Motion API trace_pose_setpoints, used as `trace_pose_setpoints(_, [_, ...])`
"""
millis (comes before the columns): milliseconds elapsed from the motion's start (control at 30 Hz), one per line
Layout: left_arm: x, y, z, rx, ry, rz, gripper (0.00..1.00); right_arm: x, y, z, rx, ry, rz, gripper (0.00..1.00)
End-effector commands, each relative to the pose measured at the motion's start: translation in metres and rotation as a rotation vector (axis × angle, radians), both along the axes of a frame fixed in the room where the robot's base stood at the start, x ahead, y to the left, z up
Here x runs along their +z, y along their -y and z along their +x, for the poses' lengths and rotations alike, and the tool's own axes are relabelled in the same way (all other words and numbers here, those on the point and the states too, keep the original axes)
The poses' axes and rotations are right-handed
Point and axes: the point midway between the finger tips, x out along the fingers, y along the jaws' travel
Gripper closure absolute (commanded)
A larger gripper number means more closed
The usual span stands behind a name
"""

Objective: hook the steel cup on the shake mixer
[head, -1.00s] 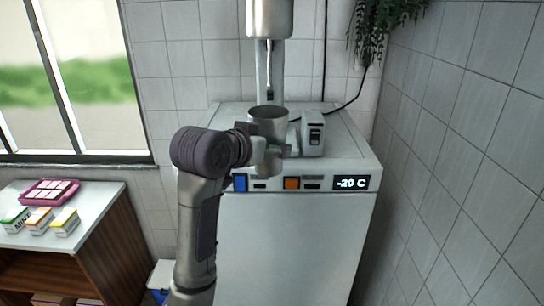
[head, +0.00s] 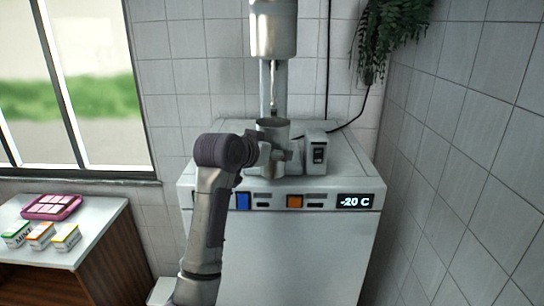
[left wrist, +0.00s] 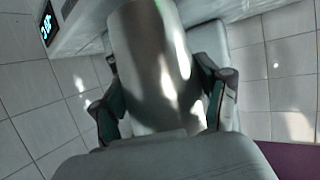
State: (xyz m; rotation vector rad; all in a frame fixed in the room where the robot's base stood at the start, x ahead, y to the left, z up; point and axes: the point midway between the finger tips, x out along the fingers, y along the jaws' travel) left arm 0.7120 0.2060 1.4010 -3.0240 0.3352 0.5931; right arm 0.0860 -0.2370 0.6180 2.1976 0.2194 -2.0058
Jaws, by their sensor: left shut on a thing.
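The steel cup (head: 272,127) is a grey metal cylinder, roughly upright, in front of the mixer's column. My left gripper (head: 270,157) is shut around its side, and the cup fills the middle of the left wrist view (left wrist: 150,65) between the two fingers. The shake mixer has a steel head (head: 273,28) high above the cup and a thin spindle (head: 273,92) hanging down toward the cup's rim. Its base has a switch box (head: 316,152) just right of the cup. Whether the cup touches a hook or the spindle enters it cannot be told. My right gripper is out of view.
The mixer stands on a white freezer (head: 290,240) with a -20 C display (head: 355,200). A tiled wall is close on the right, with a hanging plant (head: 390,30). A side table (head: 95,220) at left holds a pink tray (head: 52,214) and small boxes.

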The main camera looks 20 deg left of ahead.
Motion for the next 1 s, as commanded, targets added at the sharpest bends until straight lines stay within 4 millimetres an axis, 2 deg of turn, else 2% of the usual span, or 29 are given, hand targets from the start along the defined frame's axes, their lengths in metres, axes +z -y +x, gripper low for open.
trace_pose_setpoints(600, [0.002,-0.017,0.057,0.001,0.003,0.0,0.83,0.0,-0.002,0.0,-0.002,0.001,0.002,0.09])
trace_pose_setpoints(1000, [0.001,-0.021,0.073,0.001,0.003,0.001,0.83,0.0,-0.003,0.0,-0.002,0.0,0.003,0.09])
